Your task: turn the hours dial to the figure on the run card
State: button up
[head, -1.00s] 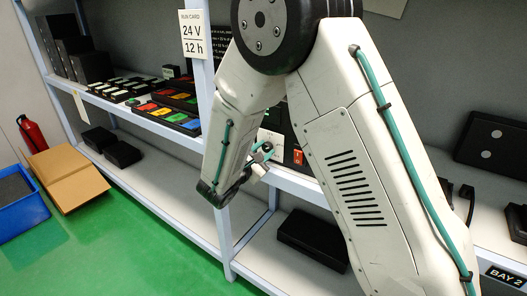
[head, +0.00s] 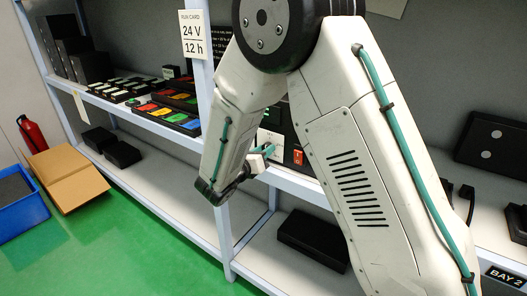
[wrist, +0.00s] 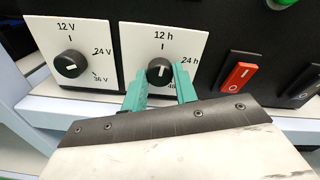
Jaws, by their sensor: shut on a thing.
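The run card (head: 193,36) on the shelf post in the head view reads 24 V and 12 h. In the wrist view the hours dial (wrist: 160,71) is a black knob on a white plate marked 12 h at the top, 24 h to the right and a partly hidden 48 below that. My gripper (wrist: 160,84) has its teal fingers on either side of this knob and is shut on it. In the head view my gripper (head: 266,149) is at the panel, the knob too small to make out.
The volts dial (wrist: 70,65), marked 12 V, 24 V and 36 V, is left of the hours dial. A red rocker switch (wrist: 238,76) is close on the right. The shelf's pale front edge (wrist: 60,105) runs below the panel. A green button (wrist: 280,2) is at the top right.

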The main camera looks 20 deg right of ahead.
jog(key=shift+a+n, duration=0.1)
jog(key=shift+n, duration=0.6)
jog(key=o, duration=1)
jog(key=shift+c, duration=0.2)
jog(key=v, duration=0.7)
jog(key=shift+s+a, duration=0.2)
jog(key=shift+a, duration=0.15)
